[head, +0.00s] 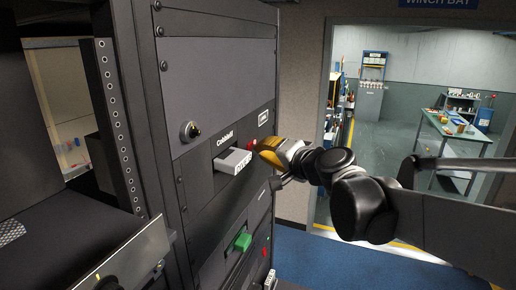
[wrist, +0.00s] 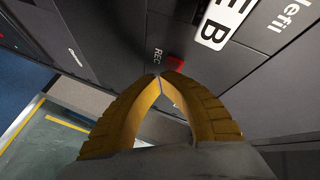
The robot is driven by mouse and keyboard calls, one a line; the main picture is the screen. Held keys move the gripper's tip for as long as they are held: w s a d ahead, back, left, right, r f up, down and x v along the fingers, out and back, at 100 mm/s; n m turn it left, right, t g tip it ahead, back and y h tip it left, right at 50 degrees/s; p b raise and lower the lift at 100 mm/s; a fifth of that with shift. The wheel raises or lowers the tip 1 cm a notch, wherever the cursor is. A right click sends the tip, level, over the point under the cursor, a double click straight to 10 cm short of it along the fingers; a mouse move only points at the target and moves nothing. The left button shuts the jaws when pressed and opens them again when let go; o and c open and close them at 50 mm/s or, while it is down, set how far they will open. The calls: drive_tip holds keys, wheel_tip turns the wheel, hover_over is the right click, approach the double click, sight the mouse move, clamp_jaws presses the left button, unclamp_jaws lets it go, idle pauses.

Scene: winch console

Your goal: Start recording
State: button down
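A small red button (wrist: 174,62) sits on the dark console panel (wrist: 130,30), beside the printed word REC, in the wrist view. In the head view a bit of red (head: 253,144) shows on the panel right at my fingertips. My gripper (wrist: 160,76) has two yellow ridged fingers whose tips meet, with nothing visible between them. The tips lie just below and left of the button in the wrist view; I cannot tell whether they touch it. My gripper also shows in the head view (head: 259,148), close to the panel face.
A pale lettered block (head: 234,161) juts from the panel left of my gripper. A green block (head: 243,241) protrudes lower down, and a black knob (head: 190,131) sits above. A doorway to the right opens on a room with a green workbench (head: 465,130).

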drive_tip(key=s+d, duration=0.2)
drive_tip(key=d, duration=0.3)
drive_tip(key=shift+d, duration=0.35)
idle(0.3)
